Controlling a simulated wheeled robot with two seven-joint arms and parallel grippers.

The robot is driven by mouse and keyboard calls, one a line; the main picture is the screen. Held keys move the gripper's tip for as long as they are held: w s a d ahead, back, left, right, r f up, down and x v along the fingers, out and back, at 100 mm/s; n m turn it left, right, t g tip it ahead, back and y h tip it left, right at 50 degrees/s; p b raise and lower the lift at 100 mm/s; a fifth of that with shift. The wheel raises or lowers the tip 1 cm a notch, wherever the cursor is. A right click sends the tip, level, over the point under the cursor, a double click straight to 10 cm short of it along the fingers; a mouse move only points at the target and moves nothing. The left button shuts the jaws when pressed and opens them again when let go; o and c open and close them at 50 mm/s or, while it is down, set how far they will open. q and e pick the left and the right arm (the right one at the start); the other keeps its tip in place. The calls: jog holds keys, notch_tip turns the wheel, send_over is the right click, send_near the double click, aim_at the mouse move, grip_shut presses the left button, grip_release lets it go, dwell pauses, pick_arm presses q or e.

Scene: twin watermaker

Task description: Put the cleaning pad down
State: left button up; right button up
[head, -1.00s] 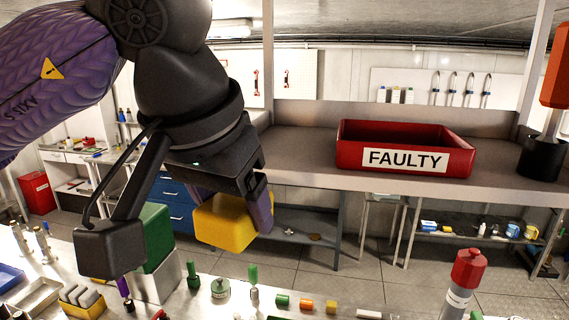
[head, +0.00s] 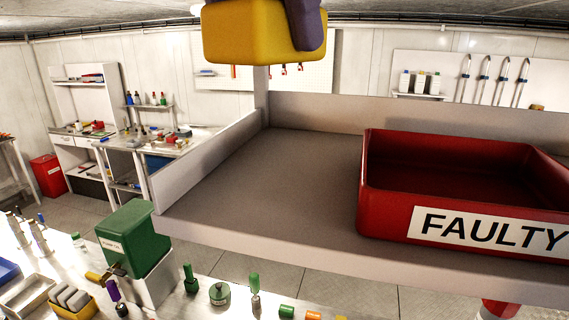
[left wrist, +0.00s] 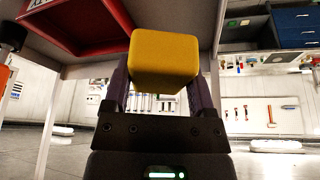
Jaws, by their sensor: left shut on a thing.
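The yellow cleaning pad (head: 255,40) shows at the top of the head view, cut off by the frame edge. My left gripper (head: 304,24) shows there only as a dark purple finger against the pad. In the left wrist view the pad (left wrist: 166,60) sits between the two fingers of my left gripper (left wrist: 163,88), which is shut on it. The pad appears in front of the raised grey shelf (head: 250,185) and its back wall in the head view; its exact height over the shelf is hard to tell. My right gripper is not in view.
A red bin (head: 385,215) labelled FAULTY stands on the shelf's right part. The shelf's left part is bare, with a low side wall (head: 205,160). Below, the bench holds a green box (head: 133,240), a yellow tray (head: 75,303) and several small parts.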

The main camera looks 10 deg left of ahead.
aim_at(274, 195)
pick_arm(q)
jog(key=f+b, duration=0.1)
jog(key=f, duration=0.2)
jog(key=f+b, duration=0.1)
jog(key=f, duration=0.2)
jog(key=f+b, duration=0.1)
jog(key=f, duration=0.2)
jog(key=shift+s+f+b, duration=0.1)
jog(key=shift+s+b, duration=0.2)
jog(key=shift+s, duration=0.1)
jog(key=shift+w+f, duration=0.1)
jog(key=shift+f, duration=0.1)
jog(key=o, duration=1.3)
jog(key=shift+f, duration=0.1)
jog(key=shift+c, duration=0.2)
jog(key=p+v, duration=0.1)
jog(key=v, duration=0.5)
jog(key=shift+r+p, duration=0.2)
jog(key=shift+p, duration=0.15)
jog(key=p+v, duration=0.3)
jog(key=v, duration=0.3)
jog(key=shift+a, duration=0.1)
